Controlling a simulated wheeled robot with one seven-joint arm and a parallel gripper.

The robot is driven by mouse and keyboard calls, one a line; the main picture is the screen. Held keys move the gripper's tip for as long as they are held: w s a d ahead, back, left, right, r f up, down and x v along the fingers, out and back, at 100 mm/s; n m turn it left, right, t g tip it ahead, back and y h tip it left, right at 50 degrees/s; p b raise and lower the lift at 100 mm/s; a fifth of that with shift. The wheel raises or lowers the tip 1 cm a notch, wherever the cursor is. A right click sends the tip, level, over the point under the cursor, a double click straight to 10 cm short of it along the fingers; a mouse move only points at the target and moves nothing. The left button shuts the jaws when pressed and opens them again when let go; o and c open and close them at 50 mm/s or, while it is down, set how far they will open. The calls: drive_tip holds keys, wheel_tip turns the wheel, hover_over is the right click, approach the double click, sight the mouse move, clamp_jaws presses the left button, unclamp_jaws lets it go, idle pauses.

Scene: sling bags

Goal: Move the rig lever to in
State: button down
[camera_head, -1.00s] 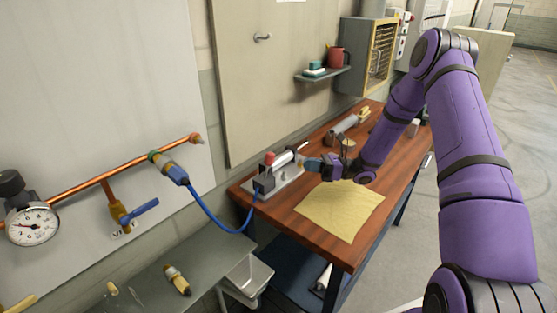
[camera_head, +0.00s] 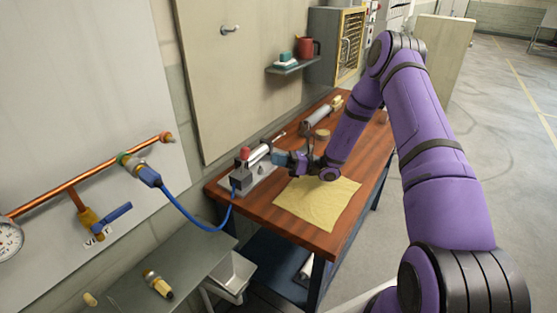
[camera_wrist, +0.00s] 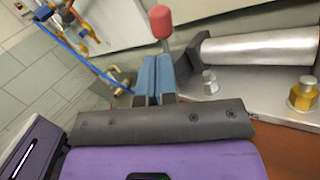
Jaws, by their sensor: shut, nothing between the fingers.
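The rig (camera_head: 262,176) stands on the wooden bench, with a silver cylinder on a grey plate and a blue hose at its near end. Its lever has a red knob (camera_head: 244,153); in the wrist view the red knob (camera_wrist: 160,20) tops a thin stem just beyond the fingertips. My gripper (camera_head: 279,159) is at the right side of the rig, with blue fingers. In the wrist view its fingers (camera_wrist: 154,72) are together and empty. The lower stem is hidden behind the fingers, so I cannot tell whether they touch it.
A yellow cloth (camera_head: 318,203) lies on the bench (camera_head: 255,210) beside the rig. The blue hose (camera_head: 198,220) runs to a copper pipe (camera_head: 95,172) on the wall. Bolts (camera_wrist: 304,92) stand on the rig plate. Another silver cylinder (camera_head: 318,120) lies farther back.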

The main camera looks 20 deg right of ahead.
sight(245, 153)
drive_tip(key=x, duration=0.7)
